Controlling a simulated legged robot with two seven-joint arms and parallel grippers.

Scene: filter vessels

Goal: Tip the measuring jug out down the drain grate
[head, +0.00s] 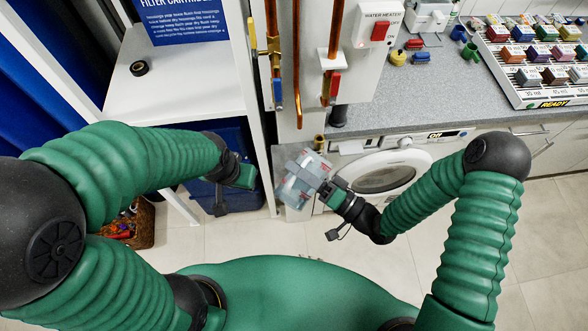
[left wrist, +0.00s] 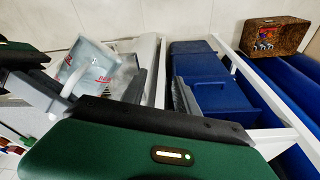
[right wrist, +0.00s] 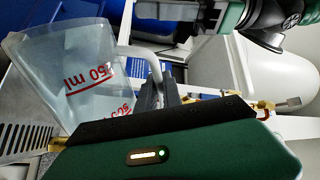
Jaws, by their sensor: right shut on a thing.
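The clear measuring jug (head: 300,184) with red markings is held in front of the washing machine, tilted in the head view. My right gripper (head: 334,188) is shut on its handle; the handle between the fingers shows in the right wrist view (right wrist: 148,62). The jug (right wrist: 75,75) fills the left of that view; I cannot tell how much liquid is in it. A slotted grey drain grate (right wrist: 25,140) shows below and left of the jug there; I cannot make it out in the head view. My left gripper (head: 243,178) is open and empty, left of the jug.
Copper pipes with valve levers (head: 277,62) rise behind the jug. A washing machine (head: 388,172) stands under the grey worktop (head: 440,95). A blue bin (head: 225,150) sits under the white shelf, and a basket (head: 130,228) stands on the floor at left.

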